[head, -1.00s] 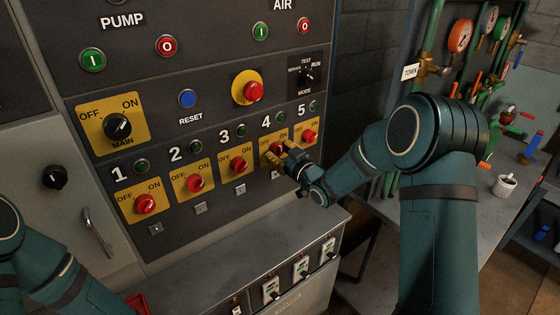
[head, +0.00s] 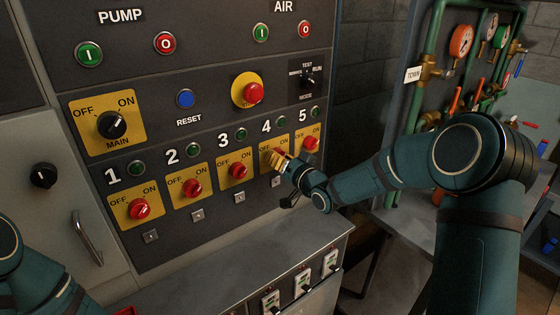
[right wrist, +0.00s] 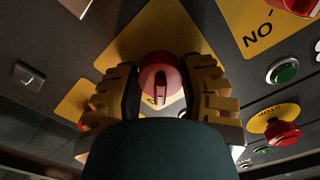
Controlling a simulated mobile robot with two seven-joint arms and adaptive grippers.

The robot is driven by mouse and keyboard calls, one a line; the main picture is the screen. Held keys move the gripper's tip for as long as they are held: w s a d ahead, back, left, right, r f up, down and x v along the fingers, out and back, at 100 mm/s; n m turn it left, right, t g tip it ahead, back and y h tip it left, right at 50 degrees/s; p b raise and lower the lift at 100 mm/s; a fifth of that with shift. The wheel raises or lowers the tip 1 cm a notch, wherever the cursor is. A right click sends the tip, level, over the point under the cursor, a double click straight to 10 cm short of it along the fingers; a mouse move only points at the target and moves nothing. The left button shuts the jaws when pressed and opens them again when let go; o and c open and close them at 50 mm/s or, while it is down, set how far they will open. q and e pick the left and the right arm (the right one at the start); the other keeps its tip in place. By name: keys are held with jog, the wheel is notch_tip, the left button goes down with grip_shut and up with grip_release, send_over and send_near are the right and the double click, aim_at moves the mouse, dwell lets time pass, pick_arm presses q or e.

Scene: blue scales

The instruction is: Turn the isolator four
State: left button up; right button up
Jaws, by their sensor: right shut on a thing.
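The isolator four plate (head: 286,143) is yellow with OFF and ON marks, below the white number 4 (head: 266,125). My right gripper (head: 276,157) is at this isolator and hides most of its knob in the head view. In the right wrist view the red knob (right wrist: 159,72) sits between the two yellow-padded fingers, with its ridge running up and down in the picture. The gripper is shut on the knob. My left gripper is out of view; only part of its arm shows at the lower left.
Red-knobbed isolators three (head: 237,171) and five (head: 311,143) flank the gripper closely. A yellow-ringed red stop button (head: 252,93) is above. A grey ledge (head: 225,258) juts out below the panel. Pipes and gauges (head: 461,41) stand at the right.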

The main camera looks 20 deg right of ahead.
jog(key=shift+m, duration=0.3)
jog(key=o, duration=1.2)
jog(key=v, duration=1.2)
